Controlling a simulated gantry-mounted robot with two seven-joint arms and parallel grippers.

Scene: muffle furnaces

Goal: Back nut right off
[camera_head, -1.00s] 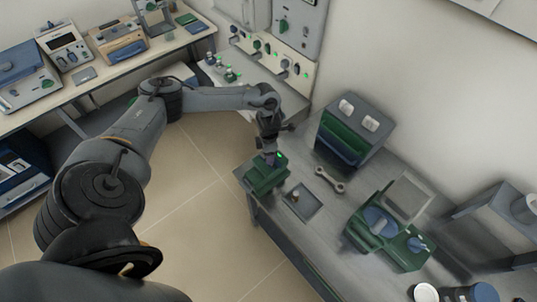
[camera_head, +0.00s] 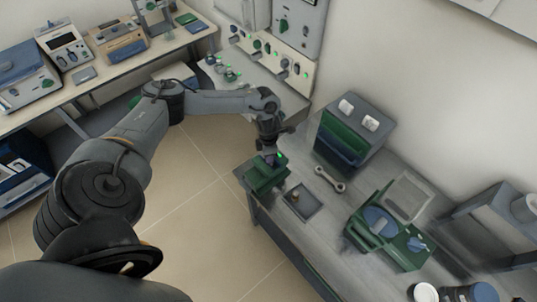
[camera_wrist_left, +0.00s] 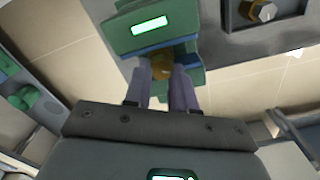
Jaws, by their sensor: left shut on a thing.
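A brass-coloured nut (camera_wrist_left: 160,68) shows between the two fingers of my left gripper (camera_wrist_left: 163,80) in the left wrist view. My left gripper is shut on it, at the green fixture (camera_wrist_left: 140,28) with a lit display. In the head view the gripper (camera_head: 270,158) points down at the green fixture (camera_head: 264,178) on the bench corner. The nut is hidden there, and I cannot tell whether it is still on a thread. My right gripper is not in view.
A grey tray (camera_head: 302,204) with a small brass-and-metal part (camera_head: 294,196) lies right of the fixture. A wrench (camera_head: 330,179) lies behind it. A green-fronted box (camera_head: 347,140) and an open green case (camera_head: 368,241) stand on the bench. Floor is open at left.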

